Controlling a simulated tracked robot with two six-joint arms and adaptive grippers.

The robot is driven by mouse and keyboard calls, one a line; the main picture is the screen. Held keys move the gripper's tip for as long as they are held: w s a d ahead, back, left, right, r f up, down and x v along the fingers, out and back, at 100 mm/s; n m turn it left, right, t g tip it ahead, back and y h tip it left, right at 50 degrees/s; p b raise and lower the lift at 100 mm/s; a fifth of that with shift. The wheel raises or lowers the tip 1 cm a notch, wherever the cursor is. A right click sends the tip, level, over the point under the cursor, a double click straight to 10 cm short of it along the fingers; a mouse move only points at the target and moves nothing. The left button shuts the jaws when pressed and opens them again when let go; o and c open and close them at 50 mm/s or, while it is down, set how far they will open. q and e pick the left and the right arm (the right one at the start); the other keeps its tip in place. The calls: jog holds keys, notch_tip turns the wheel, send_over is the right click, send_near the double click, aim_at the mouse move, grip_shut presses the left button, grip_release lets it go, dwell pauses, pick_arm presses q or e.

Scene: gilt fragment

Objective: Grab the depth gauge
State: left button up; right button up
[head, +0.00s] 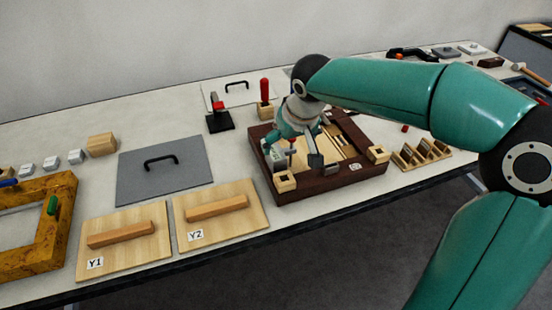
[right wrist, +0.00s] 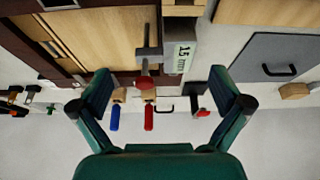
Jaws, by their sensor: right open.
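In the right wrist view, a grey T-shaped tool with a red knob (right wrist: 150,57), which looks like the depth gauge, stands over the dark wooden frame. It is beside a grey block labelled 15 mm (right wrist: 181,52). My right gripper (right wrist: 161,84) is open, with the red knob between the lines of its two fingers. I see no contact with the tool. In the head view my right gripper (head: 295,157) reaches down over the near left part of the dark frame (head: 330,193) and hides much of the tool. My left gripper is not in view.
A black stand with a red top (head: 219,121) and a red-handled tool in a wooden block (head: 265,100) stand behind the frame. A grey handled panel (head: 135,185) and wooden panels Y1 (head: 110,265) and Y2 (head: 245,225) lie left. A slotted wooden rack (head: 420,153) is right.

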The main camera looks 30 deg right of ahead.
aim_at(283, 151)
jog(key=x, duration=0.5)
jog(key=shift+a+f, duration=0.1)
jog(key=shift+a, duration=0.15)
jog(key=c, duration=1.4)
jog(key=shift+r, duration=0.2)
